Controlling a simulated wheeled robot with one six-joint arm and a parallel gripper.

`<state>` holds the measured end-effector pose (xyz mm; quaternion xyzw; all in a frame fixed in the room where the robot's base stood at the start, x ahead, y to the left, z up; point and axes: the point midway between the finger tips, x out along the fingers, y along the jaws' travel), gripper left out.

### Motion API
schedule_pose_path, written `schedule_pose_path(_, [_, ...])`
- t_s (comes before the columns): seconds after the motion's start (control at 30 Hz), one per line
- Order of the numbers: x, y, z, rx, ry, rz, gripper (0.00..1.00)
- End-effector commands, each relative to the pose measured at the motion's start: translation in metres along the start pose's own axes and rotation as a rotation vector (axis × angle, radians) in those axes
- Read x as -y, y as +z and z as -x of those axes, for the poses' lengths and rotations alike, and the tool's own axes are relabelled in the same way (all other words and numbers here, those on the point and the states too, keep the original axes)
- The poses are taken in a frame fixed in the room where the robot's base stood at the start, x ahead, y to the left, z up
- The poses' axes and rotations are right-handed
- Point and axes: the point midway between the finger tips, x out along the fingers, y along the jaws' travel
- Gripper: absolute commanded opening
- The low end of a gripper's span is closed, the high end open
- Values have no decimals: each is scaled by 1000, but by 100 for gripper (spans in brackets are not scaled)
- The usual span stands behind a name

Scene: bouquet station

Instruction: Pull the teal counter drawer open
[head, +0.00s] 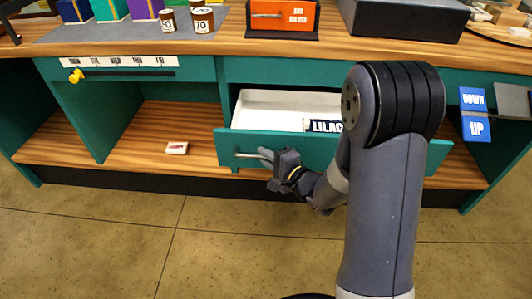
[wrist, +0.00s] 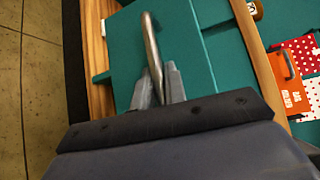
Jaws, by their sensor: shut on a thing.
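The teal counter drawer (head: 228,151) is pulled out from the counter in the head view, and its white interior shows. A packet or card lettered "LILAC" (head: 322,125) lies inside it; my arm hides the drawer's right part. The drawer's metal bar handle (head: 250,155) is on its front. My gripper (head: 272,158) is at the handle, shut on it. In the wrist view the handle (wrist: 151,45) runs between the two fingers of my gripper (wrist: 158,85), against the teal drawer front (wrist: 185,50).
The counter top (head: 215,45) carries an orange box (head: 283,17), a dark box (head: 405,15) and weights (head: 201,20). A small white box (head: 177,148) lies on the low shelf. A blue "DOWN/UP" sign (head: 475,115) hangs at the right. The floor in front is clear.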

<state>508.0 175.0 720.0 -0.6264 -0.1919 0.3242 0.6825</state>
Motion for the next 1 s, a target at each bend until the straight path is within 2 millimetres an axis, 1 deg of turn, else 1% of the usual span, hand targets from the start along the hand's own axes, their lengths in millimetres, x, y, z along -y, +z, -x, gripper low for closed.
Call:
schedule_pose_path(0.33, [-1,0,1,-1,2,-1,0])
schedule_pose_path(0.37, [-1,0,1,-1,2,-1,13])
schedule_pose_path(0.6, [-1,0,0,0,1,-1,33])
schedule_pose_path(0.63, [0,0,0,0,1,-1,34])
schedule_pose_path(0.87, [0,0,1,0,1,0,34])
schedule_pose_path(0.97, [0,0,7,-2,2,-1,34])
schedule_pose_path(1.0, [0,-1,12,-3,2,-1,34])
